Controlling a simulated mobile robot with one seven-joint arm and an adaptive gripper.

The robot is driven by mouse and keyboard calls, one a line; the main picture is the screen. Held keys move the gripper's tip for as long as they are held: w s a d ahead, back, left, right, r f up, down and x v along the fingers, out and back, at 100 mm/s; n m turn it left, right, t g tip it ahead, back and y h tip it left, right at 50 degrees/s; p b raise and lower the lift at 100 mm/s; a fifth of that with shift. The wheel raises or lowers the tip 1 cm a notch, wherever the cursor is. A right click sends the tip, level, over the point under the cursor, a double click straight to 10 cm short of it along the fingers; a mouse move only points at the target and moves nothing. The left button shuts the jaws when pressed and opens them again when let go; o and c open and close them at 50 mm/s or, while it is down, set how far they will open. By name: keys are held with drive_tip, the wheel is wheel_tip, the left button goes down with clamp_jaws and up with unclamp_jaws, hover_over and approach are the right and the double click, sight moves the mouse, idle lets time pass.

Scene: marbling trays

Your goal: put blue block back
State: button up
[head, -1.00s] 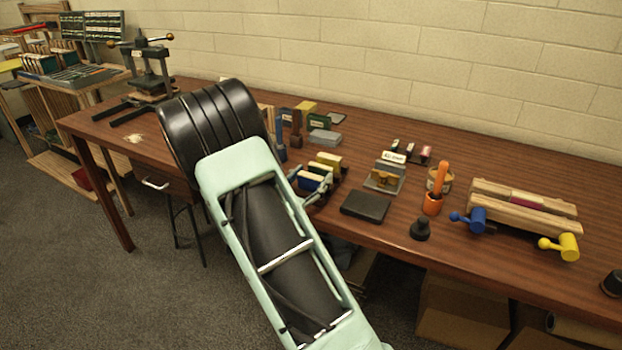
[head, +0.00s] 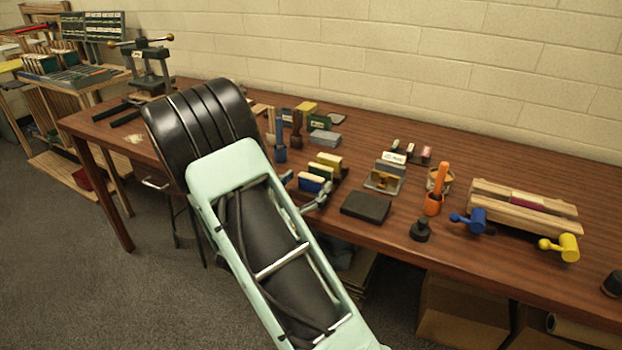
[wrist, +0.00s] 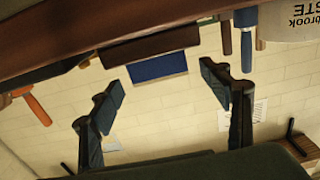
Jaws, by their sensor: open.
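The blue block (head: 309,184) stands at the front of a small dark rack (head: 341,178) near the table's front edge, with yellow and green blocks behind it. In the wrist view, which is turned upside down, the blue block (wrist: 158,68) shows just beyond the fingers, its face toward me against a dark brown part. My gripper (wrist: 162,86) is open and empty. Its two fingers stand wide on either side of the block, apart from it. In the head view my gripper (head: 304,190) is at the table's front edge, partly hidden by my arm.
A dark flat slab (head: 366,207) lies right of the rack. An orange-handled tool (head: 437,190), a black knob-shaped piece (head: 421,231) and a wooden clamp frame (head: 520,208) stand farther right. A blue-handled tool (head: 280,140) stands behind the rack. A press (head: 150,70) is at the left.

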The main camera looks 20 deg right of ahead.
drive_tip(key=v, duration=0.9)
